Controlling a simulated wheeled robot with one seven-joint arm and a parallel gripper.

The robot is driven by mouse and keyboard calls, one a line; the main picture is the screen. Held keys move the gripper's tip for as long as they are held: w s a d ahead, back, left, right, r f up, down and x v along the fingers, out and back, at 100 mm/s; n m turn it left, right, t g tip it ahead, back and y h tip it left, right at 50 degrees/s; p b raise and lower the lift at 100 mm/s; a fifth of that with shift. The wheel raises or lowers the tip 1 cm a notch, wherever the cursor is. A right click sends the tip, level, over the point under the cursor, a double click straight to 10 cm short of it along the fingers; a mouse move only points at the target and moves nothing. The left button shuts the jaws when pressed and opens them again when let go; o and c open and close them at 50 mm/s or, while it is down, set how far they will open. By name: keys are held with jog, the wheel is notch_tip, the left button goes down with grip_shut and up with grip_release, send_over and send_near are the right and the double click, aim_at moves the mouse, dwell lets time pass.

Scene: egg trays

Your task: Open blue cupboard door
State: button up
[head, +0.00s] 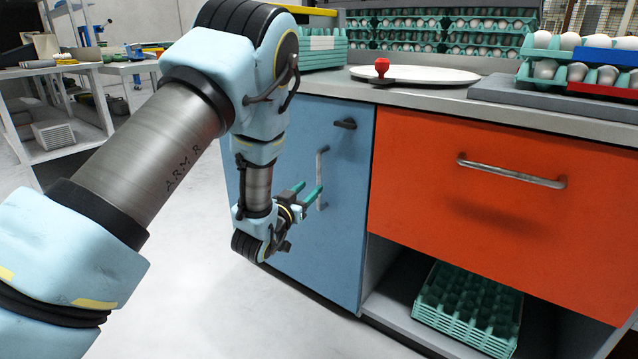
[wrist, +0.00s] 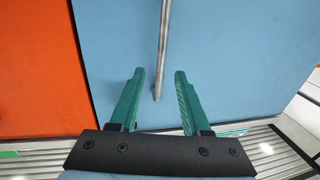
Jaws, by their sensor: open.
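The blue cupboard door (head: 345,215) is at the left of the counter and looks shut; it also fills most of the wrist view (wrist: 235,60). Its vertical metal handle (head: 322,160) stands near the upper middle of the door. My gripper (head: 309,192) is open and empty at the handle's lower part, pointing at the door. In the wrist view the lower end of the handle (wrist: 163,40) shows between the two green fingers (wrist: 159,74), with gaps on both sides. I cannot tell whether the bar is within the jaws or just beyond them.
A dark catch (head: 345,124) sits on the door above the handle. An orange drawer (head: 500,215) with its own handle is to the right. A green tray stack (head: 465,302) sits on the open shelf below. Floor left of the cupboard is clear.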

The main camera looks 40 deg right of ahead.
aim_at(318, 180)
jog(key=x, duration=0.7)
jog(key=shift+w+b, duration=0.1)
jog(key=shift+b, duration=0.2)
jog(key=shift+c, duration=0.3)
grip_shut()
dwell(0.7)
